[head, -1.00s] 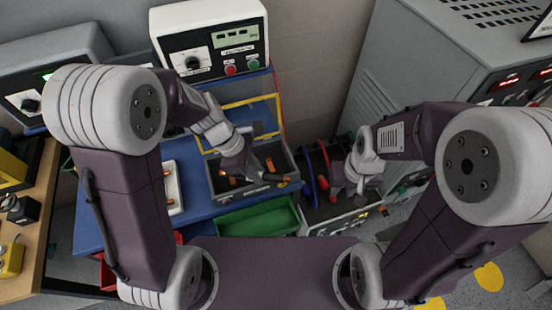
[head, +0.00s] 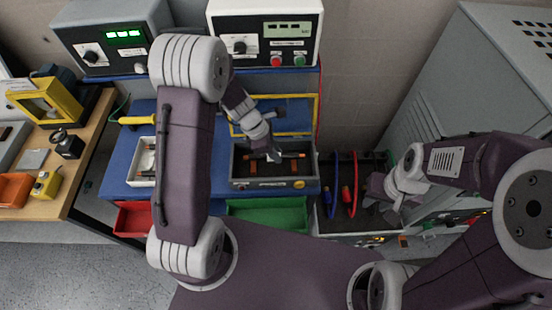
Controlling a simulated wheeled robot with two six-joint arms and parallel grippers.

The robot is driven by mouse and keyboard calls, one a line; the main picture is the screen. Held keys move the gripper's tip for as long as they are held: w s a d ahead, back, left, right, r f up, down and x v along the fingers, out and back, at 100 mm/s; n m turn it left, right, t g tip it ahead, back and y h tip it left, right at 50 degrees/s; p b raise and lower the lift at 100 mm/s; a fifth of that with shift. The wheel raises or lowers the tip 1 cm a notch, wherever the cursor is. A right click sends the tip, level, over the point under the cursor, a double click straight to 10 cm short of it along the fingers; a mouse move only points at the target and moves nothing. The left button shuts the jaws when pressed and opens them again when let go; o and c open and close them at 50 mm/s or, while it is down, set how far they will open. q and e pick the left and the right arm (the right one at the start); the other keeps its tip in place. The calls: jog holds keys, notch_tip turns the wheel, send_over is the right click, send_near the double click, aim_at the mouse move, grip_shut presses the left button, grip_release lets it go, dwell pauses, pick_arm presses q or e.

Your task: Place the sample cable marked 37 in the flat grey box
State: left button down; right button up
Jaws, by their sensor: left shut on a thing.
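The flat grey box (head: 246,184) stands on the blue bench, with a label and an orange spot on its front wall. My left gripper (head: 274,156) reaches down over the box from behind and is shut on a short dark cable piece with orange ends (head: 291,156). The piece lies crosswise at the fingertips, over the box's inside; I cannot tell whether it touches the floor. Its number is too small to read. Another orange-ended piece (head: 254,167) shows in the box's left part. My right gripper (head: 376,187) is at the dark-topped unit on the right; its jaws are unclear.
A green bin (head: 266,215) and a red bin (head: 133,218) sit below the bench front. A white tray (head: 142,171) is left of my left arm. A yellow frame (head: 316,103) stands behind the box. Blue and red cables (head: 355,175) stand beside my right gripper.

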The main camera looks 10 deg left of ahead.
aim_at(275, 167)
pick_arm(q)
jog(key=shift+a, duration=0.1)
notch_tip(275, 167, down, 4)
jog(key=shift+s+r+b, duration=0.1)
jog(key=shift+b, duration=0.5)
jog(key=shift+w, duration=0.2)
jog(key=shift+s+f, duration=0.1)
jog(key=shift+f, duration=0.1)
jog(key=shift+f, duration=0.15)
jog(key=c, duration=1.3)
grip_release()
